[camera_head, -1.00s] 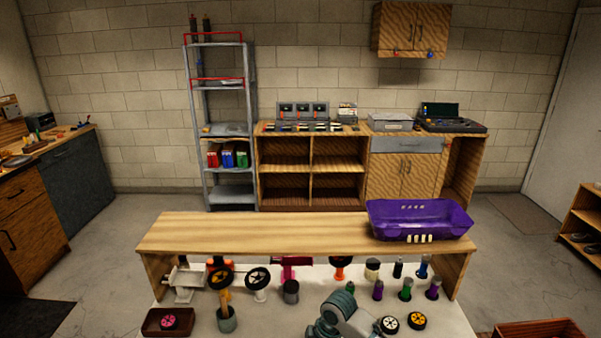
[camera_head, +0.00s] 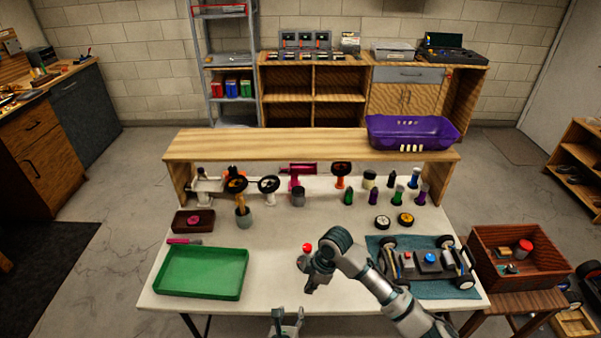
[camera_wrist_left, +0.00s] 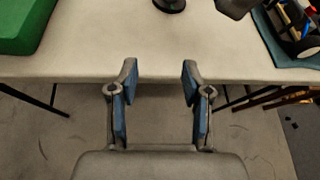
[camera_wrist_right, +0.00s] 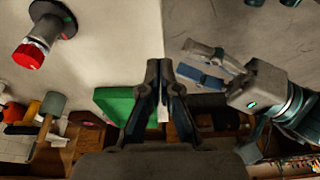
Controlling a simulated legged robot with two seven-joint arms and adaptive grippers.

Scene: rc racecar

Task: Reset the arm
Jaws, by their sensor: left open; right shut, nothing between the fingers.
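My right arm reaches in from the lower right, over the car mat. Its gripper (camera_head: 312,286) is shut and empty above the front middle of the white table (camera_head: 220,228); its closed fingers (camera_wrist_right: 160,75) show in the right wrist view.
A green tray (camera_head: 202,273) lies front left. A racecar chassis (camera_head: 428,262) sits on a blue mat (camera_head: 455,291) at right. Several wheels and drivers stand along the back, below a wooden shelf (camera_head: 290,146) with a purple bin (camera_head: 412,133). The table's centre is largely clear.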

